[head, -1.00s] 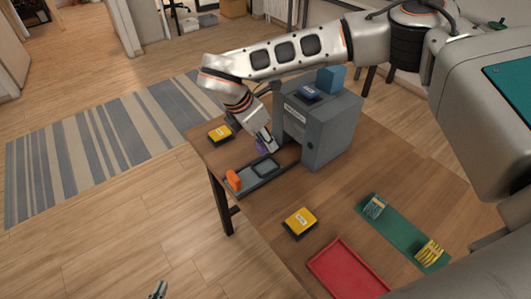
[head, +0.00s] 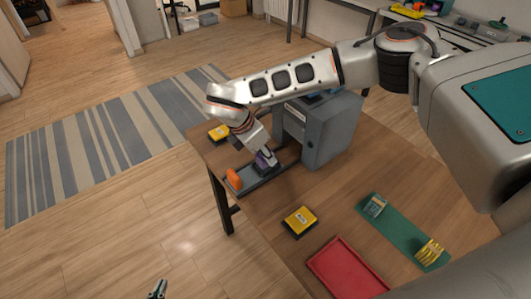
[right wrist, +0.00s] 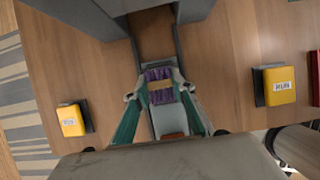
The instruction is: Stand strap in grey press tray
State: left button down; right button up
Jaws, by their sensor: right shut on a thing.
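In the head view my right gripper (head: 261,153) points down over the grey press tray (head: 246,184), with the strap at the tray's dark-rimmed recess. I cannot tell whether the strap touches the recess floor.
The grey press housing (head: 330,135) stands right behind the tray. Yellow buttons on dark bases stand on either side, one nearer (head: 300,220) and one farther (head: 219,132). A red tray (head: 345,268) and a green mat (head: 399,232) with teal and yellow bundles lie on the wooden table.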

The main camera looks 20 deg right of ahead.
jog(key=shift+f, duration=0.4)
jog(key=o, duration=0.9)
jog(key=shift+r, duration=0.55)
jog(key=v, duration=1.2)
jog(key=shift+r+b, duration=0.1)
jog(key=shift+b, duration=0.25)
jog(key=shift+s+a, duration=0.1)
